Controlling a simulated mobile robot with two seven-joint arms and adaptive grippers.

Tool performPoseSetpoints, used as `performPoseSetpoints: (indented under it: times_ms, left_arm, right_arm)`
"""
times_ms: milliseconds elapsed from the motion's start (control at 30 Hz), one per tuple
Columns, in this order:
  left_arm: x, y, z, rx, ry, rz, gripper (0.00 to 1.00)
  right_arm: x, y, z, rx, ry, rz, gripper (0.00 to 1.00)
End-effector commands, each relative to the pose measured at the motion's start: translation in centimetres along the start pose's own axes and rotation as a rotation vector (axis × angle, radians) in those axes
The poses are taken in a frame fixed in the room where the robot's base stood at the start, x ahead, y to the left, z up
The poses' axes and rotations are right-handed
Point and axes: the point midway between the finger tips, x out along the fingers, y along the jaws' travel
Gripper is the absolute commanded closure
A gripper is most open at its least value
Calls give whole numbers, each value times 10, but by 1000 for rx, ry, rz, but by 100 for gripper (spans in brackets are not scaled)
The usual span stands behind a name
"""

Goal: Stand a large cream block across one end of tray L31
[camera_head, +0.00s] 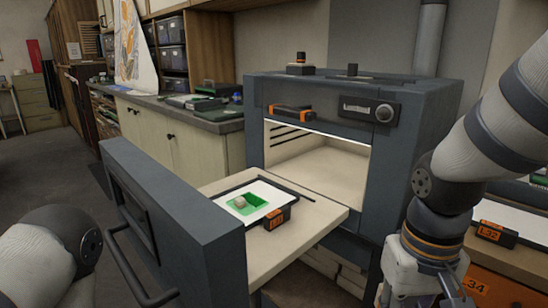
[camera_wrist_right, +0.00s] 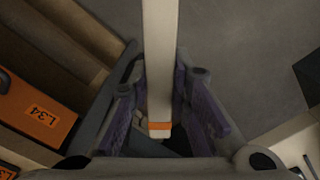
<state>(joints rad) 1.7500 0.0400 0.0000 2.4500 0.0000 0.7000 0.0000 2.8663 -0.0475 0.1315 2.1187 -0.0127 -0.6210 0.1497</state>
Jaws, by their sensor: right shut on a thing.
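A tray (camera_head: 293,197) with a dark rim and an orange tag (camera_head: 277,217) lies on the drawn-out kiln floor. The tag is too small to read surely. A white sheet with a green patch and a small beige piece (camera_head: 240,202) lies on it. In the right wrist view my right gripper (camera_wrist_right: 158,92) is shut on a long cream block (camera_wrist_right: 159,60) with an orange band near its lower end. The block runs out of the top of the picture. It is away from the tray, above the floor. My left gripper is out of view.
The open kiln (camera_head: 310,170) stands behind its drawn-out floor (camera_head: 310,235), with a thick dark door (camera_head: 190,215) in front. Bare floor space remains around the tray. A tray tagged L32 (camera_head: 497,234) is at the right. Shelves with an L34 tag (camera_wrist_right: 42,116) show in the wrist view.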

Motion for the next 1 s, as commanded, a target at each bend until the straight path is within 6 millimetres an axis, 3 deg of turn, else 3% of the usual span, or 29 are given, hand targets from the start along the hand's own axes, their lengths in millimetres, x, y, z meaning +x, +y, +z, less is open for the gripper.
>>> performPoseSetpoints:
  times_ms: [67, 133, 300, 400, 500, 600, 1000]
  left_arm:
    - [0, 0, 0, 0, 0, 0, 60]
    - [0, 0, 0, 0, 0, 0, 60]
    - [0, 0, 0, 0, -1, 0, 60]
    - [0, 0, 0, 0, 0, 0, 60]
    - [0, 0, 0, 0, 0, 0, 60]
    - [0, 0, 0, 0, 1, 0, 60]
    - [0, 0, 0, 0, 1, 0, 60]
  right_arm:
    - [8, 0, 0, 1, -4, 1, 100]
    - [33, 0, 0, 4, -11, 2, 100]
    - [124, 1, 12, 8, -16, 6, 100]
    - [166, 1, 26, 4, -12, 5, 100]
    - [191, 0, 37, 1, -7, 2, 100]
    - [196, 0, 40, 0, 1, 0, 100]
    - [155, 0, 39, 1, 3, 0, 100]
